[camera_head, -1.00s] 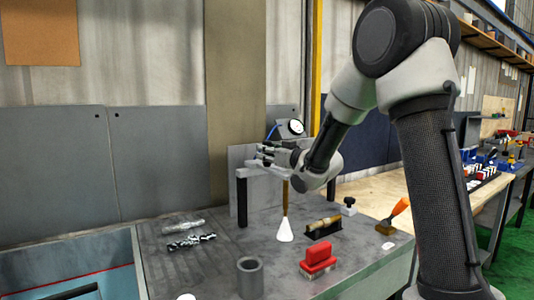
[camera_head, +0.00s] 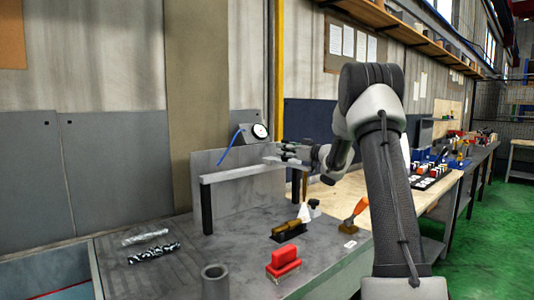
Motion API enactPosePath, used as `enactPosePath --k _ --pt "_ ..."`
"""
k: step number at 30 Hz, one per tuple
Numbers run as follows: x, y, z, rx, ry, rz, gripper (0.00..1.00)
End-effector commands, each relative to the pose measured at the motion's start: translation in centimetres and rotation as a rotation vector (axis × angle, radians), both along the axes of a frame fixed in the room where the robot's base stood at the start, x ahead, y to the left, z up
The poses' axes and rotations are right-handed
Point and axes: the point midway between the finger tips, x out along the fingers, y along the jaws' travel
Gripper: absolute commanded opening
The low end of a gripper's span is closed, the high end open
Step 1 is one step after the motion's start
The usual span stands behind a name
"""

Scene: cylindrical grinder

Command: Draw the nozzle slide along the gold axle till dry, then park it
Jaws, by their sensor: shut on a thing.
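A pale horizontal bar (camera_head: 238,172) stands on black posts above the grey bench. My gripper (camera_head: 277,154) is at the bar's right part and is shut on what appears to be the nozzle slide, mostly hidden by the fingers. A thin brown-gold stem (camera_head: 304,187) with a white cone-shaped end (camera_head: 304,212) shows below my wrist; I cannot tell how it joins the slide. I cannot tell which gold part is the axle.
A round dial gauge (camera_head: 260,131) and blue tube (camera_head: 237,138) are behind the bar. The bench holds a red block (camera_head: 283,261), a grey cup (camera_head: 215,282), an orange-handled brush (camera_head: 356,212) and two metallic pieces (camera_head: 153,254) at left. Bare bench lies between them.

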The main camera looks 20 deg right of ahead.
Motion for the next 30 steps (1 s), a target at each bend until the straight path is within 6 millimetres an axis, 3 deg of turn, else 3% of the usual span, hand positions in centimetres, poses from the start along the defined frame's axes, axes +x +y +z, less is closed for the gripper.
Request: enactPosePath --k 3,10,25,26,30 --pt "0.8 -2.7 -0.1 -0.001 0.0 -0.003 0.0" --pt "1.8 -5.6 -0.1 0.0 0.0 -0.002 0.0" --pt "2.1 -6.2 0.0 0.0 0.0 0.0 0.0" --pt "2.1 -6.2 0.0 0.0 0.0 0.0 0.29" --pt "2.1 -6.2 0.0 0.0 0.0 0.0 0.5"
